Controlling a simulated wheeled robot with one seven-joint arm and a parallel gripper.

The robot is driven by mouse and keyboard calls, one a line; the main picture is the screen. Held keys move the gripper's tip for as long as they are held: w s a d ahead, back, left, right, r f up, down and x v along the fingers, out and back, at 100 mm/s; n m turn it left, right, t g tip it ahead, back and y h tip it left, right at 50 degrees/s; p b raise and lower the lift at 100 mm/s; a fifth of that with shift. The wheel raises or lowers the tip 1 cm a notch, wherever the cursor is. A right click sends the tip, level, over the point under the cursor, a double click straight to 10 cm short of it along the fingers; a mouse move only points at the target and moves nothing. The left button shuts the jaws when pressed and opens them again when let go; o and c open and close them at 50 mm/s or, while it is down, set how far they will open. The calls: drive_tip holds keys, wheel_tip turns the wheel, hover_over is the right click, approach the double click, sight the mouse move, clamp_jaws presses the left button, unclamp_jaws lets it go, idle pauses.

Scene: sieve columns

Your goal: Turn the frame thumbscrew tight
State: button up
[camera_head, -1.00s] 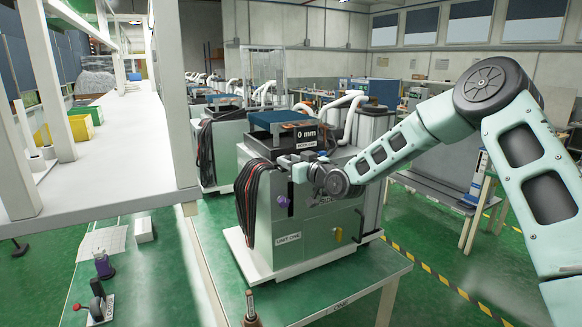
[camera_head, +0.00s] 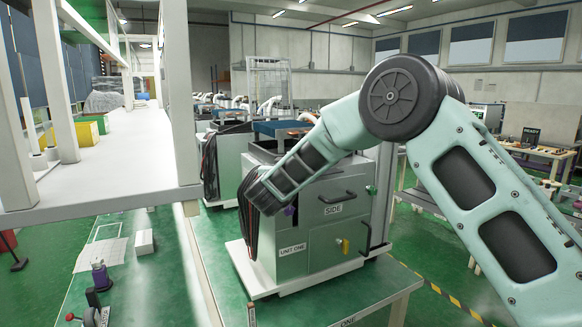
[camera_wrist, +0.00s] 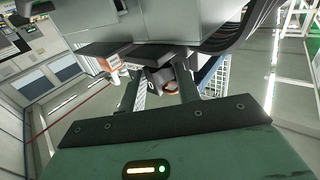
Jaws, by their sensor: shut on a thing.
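Unit one (camera_head: 300,262) is a grey-green metal cabinet on a white base on the green bench. In the wrist view my gripper (camera_wrist: 162,85) has its two fingers on either side of a small dark round knob with a coppery edge (camera_wrist: 160,78), apparently the frame thumbscrew. The knob sits close to the unit's grey body (camera_wrist: 200,25), which fills the top of that view. In the head view my arm crosses the front of the unit's top and hides my gripper, the thumbscrew and the display. A purple knob (camera_head: 290,211) shows beside my arm.
Black cables (camera_head: 250,222) hang down the unit's left side. A yellow knob (camera_head: 345,246) and black handles are on its front. A white shelf (camera_head: 110,185) with posts stands close on the left.

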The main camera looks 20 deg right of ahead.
drive_tip(key=m+g+h, duration=0.1)
drive_tip(key=m+g+h+p, duration=0.1)
drive_tip(key=m+g+h, duration=0.1)
drive_tip(key=m+g+h+p, duration=0.1)
drive_tip(key=h, duration=0.1)
drive_tip(key=shift+w+a+r, duration=0.1)
drive_tip(key=shift+w+a, duration=0.25)
drive_tip(key=shift+a, duration=0.05)
drive_tip(key=shift+w+a+m+g+h+p, duration=0.1)
drive_tip(key=shift+m+g+h+p, duration=0.2)
drive_tip(key=shift+m+g+h, duration=0.55)
drive_tip(key=shift+w+m+g+h+p, duration=0.1)
drive_tip(key=shift+m+g+h+p, duration=0.2)
drive_tip(key=shift+m+g, duration=0.6)
drive_tip(key=shift+g, duration=0.45)
drive_tip(key=o, duration=1)
wheel_tip(320, 180, up, 10)
drive_tip(key=shift+f+b, duration=0.1)
drive_tip(key=shift+b, duration=1.15)
